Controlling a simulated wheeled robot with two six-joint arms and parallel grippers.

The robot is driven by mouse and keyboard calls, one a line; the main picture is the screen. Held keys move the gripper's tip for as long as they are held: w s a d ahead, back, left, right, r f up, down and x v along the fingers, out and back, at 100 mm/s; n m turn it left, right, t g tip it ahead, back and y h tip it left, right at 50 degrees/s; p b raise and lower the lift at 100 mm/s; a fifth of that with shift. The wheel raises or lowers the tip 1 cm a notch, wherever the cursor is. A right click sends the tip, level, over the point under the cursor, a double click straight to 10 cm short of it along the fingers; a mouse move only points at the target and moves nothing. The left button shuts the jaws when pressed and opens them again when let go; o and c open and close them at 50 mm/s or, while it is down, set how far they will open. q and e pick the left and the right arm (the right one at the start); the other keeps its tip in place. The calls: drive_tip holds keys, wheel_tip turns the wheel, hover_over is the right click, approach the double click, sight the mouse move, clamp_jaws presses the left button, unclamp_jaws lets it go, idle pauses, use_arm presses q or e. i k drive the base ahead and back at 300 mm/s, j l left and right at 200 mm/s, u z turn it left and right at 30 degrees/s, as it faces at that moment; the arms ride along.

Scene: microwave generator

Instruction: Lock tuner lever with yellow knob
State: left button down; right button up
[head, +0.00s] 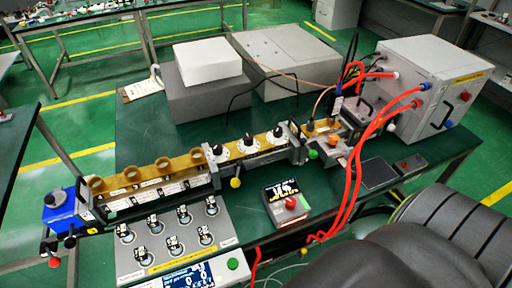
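A yellow ball knob (235,183) hangs at the front of the tuner (247,148), just below its right-hand section with several white dials. The knob's lever is short and mostly hidden, so I cannot tell whether it is locked. The tuner is part of a long brass and silver waveguide line (160,177) across the green bench. A green knob (313,154) sits farther right on the line. Neither of my grippers shows in the head view.
A panel with several switches (175,240) lies before the line. A small box with a red button (289,201) stands front centre. Red cables (357,165) run from the grey cabinet (430,85). Large dark rounded shapes cover the lower right corner.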

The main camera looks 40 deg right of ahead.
sight(235, 182)
drive_tip(key=k+l+z, duration=0.15)
drive_tip(key=l+z, duration=0.15)
drive_tip(key=z, duration=0.2)
drive_tip(key=l+z, duration=0.35)
drive_tip(key=z, duration=0.15)
drive_tip(key=k, duration=0.05)
